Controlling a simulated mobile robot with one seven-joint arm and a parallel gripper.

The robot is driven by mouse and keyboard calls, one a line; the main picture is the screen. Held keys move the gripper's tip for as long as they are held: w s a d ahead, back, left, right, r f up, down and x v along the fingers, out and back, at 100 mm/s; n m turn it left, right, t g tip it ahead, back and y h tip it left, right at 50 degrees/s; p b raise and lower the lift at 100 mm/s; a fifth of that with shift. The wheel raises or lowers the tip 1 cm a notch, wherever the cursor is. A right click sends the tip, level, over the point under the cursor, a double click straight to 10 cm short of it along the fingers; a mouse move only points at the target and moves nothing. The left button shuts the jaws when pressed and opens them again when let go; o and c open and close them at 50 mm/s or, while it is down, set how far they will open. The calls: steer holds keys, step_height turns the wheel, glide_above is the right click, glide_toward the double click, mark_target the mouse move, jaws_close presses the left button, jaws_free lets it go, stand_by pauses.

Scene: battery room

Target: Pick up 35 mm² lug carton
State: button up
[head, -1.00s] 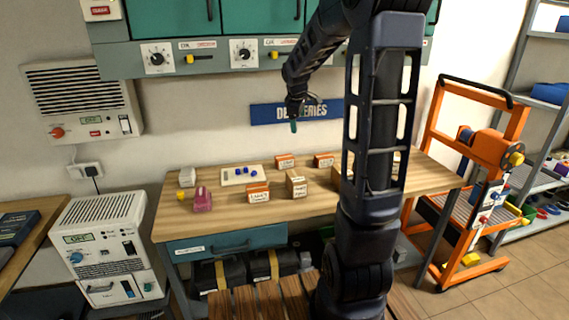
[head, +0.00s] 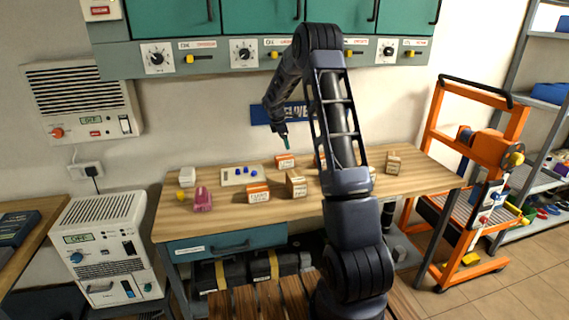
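Several small cartons stand on the wooden workbench (head: 230,215): an orange-and-white one (head: 258,194) at the front, a brown one (head: 296,184) beside it, another orange-and-white one (head: 285,161) behind, and a brown one (head: 393,163) at the right. More cartons are partly hidden behind my arm. The labels are too small to read, so I cannot tell which is the 35 mm² lug carton. My gripper (head: 286,142) hangs above the bench, over the back orange-and-white carton and apart from it. No carton shows in it. Its fingers are too small to tell open from shut.
A tray with blue pieces (head: 241,176), a pink object (head: 203,199), a yellow piece (head: 181,195) and a white block (head: 187,176) stand on the left of the bench. Teal cabinets (head: 260,15) hang above. An orange trolley (head: 487,147) stands right of the bench.

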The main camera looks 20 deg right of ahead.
mark_target(284, 157)
steer(key=shift+n+g+h, duration=0.5)
steer(key=shift+g+h, duration=0.1)
steer(key=shift+h, duration=0.1)
steer(key=w+a+f, duration=0.2)
steer(key=f, duration=0.1)
steer(key=shift+a, duration=0.2)
steer(key=x, duration=0.5)
steer(key=shift+f, duration=0.15)
steer(key=shift+s+x, duration=0.15)
steer(key=shift+x, duration=1.15)
steer(key=shift+s+x, duration=0.15)
steer(key=shift+x, duration=1.15)
steer(key=shift+a+f, duration=0.1)
steer(key=shift+f, duration=0.1)
steer(key=c, duration=1.3)
